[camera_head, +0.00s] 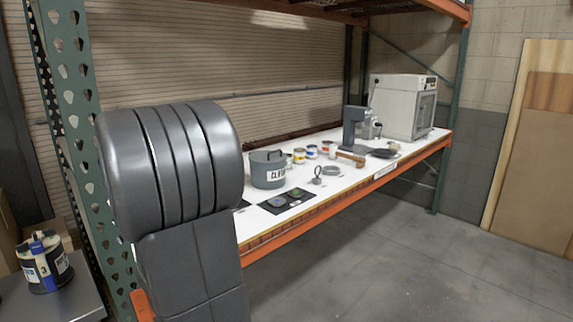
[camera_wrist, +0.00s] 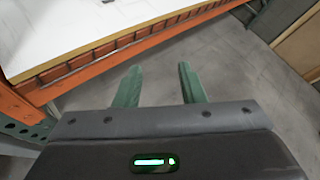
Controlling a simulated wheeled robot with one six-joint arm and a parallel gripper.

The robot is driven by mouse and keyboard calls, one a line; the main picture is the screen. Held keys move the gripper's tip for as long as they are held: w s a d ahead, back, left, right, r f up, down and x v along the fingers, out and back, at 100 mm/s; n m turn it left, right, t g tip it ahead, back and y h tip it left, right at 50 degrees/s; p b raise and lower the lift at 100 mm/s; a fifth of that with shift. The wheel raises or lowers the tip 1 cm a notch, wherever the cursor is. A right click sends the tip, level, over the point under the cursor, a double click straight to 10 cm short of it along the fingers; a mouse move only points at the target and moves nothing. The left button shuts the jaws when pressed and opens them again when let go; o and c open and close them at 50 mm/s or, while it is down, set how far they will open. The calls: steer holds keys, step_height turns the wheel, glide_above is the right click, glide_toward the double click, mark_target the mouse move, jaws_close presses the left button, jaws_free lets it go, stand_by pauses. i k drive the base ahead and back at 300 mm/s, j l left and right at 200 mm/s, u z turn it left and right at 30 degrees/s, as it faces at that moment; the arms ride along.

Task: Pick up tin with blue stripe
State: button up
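Several small tins stand in a group on the white shelf top in the head view. The tin with what looks like a blue stripe (camera_head: 312,152) is in the middle of the group, between a tin with a yellow band (camera_head: 299,156) and a tin with a red band (camera_head: 327,148). The stripes are small and hard to read. My gripper (camera_wrist: 158,78) shows in the wrist view with its two green fingers apart and nothing between them. It is beyond the shelf's front edge, over the floor. No tin shows in the wrist view.
A wooden-handled tool (camera_head: 349,159), a grey stand device (camera_head: 354,128) and a white oven-like box (camera_head: 400,106) lie to the right. An orange beam (camera_wrist: 100,58) runs along the shelf front. The floor before it is clear.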

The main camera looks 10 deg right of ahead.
mark_target(312, 149)
steer(key=i+l+z, duration=0.6)
steer(key=i, duration=0.15)
steer(key=i+z, duration=0.25)
steer(key=i+l, duration=0.15)
steer(key=i, duration=0.3)
steer(key=i+l, duration=0.1)
steer(key=i, duration=0.3)
steer(key=i+l, duration=0.15)
steer(key=i, duration=0.3)
steer(key=i+l, duration=0.15)
steer(key=i, duration=0.25)
steer(key=i+l+u, duration=0.1)
steer(key=i+u, duration=0.2)
steer(key=u, duration=0.15)
steer(key=i+l+u, duration=0.25)
steer(key=u, duration=0.2)
steer(key=i+l+u, duration=0.3)
steer(key=u, duration=0.15)
steer(key=i+l+u, duration=0.15)
steer(key=l+u, duration=0.3)
steer(key=i+l+u, duration=0.25)
steer(key=l, duration=0.15)
steer(key=k, duration=0.1)
